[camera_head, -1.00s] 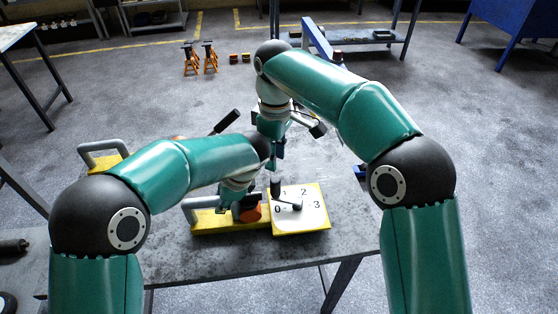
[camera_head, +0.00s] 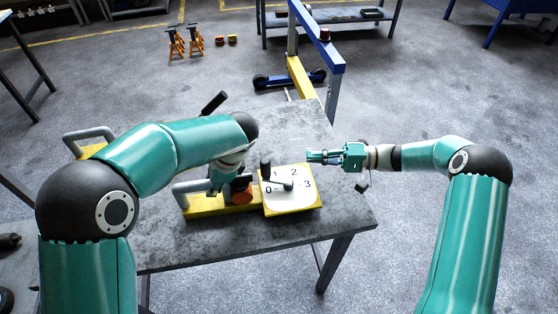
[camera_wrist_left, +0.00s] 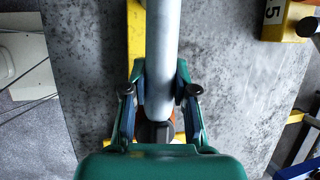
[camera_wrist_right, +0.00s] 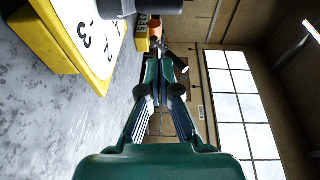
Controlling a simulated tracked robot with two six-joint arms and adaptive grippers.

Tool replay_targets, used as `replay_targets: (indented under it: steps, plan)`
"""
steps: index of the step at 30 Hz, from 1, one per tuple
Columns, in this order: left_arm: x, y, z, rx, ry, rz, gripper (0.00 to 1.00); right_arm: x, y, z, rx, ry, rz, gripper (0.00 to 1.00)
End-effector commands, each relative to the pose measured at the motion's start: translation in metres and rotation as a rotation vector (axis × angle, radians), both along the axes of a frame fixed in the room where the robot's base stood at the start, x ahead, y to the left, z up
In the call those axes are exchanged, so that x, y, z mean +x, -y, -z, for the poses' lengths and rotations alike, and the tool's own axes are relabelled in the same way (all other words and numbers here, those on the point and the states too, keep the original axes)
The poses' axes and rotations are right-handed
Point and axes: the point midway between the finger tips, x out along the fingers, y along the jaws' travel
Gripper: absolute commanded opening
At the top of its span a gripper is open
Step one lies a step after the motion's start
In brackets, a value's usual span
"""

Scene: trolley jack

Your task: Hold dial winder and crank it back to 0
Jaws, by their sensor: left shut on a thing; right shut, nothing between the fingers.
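The dial winder has a yellow block with a white face (camera_head: 300,200) numbered 0 to 3, on the table. Its grey crank arm (camera_head: 280,184) points left, close to 0, with a black knob (camera_head: 265,172) standing up at its end. My left gripper (camera_head: 220,186) is shut on the grey handle bar (camera_wrist_left: 162,50) of the yellow base (camera_head: 205,210), left of the face. My right gripper (camera_head: 318,156) is shut and empty, beyond the face's upper right edge and apart from the crank. The dial also shows in the right wrist view (camera_wrist_right: 85,30).
The dark metal table (camera_head: 300,232) has clear room in front of and behind the dial. Another grey handle on a yellow base (camera_head: 90,150) stands at the left. A blue and yellow frame (camera_head: 320,70) stands beyond the table. Orange stands (camera_head: 185,42) are on the floor.

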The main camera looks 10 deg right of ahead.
Motion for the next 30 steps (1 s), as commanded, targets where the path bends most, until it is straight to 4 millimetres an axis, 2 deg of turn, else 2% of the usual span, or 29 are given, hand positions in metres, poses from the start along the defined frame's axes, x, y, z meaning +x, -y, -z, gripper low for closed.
replay_targets:
  steps: [3, 8, 14, 23, 30]
  plan:
    - [0.000, 0.000, -0.001, 0.000, 0.002, 0.000, 0.00, 0.004, 0.015, 0.005, 0.048, -0.016, 0.076, 0.00]
    - [0.000, 0.000, -0.001, 0.000, 0.002, 0.000, 0.00, 0.009, 0.011, 0.005, 0.063, -0.019, 0.101, 0.00]
    - [0.000, 0.000, -0.001, 0.000, 0.002, 0.000, 0.00, 0.020, -0.019, 0.005, 0.063, -0.018, 0.096, 0.00]
    - [0.000, 0.000, -0.001, -0.001, 0.003, -0.001, 0.00, 0.043, -0.078, 0.005, 0.061, -0.019, 0.095, 0.00]
    - [0.000, 0.000, -0.001, -0.001, 0.003, -0.001, 0.00, 0.017, -0.092, 0.004, 0.062, -0.019, 0.097, 0.00]
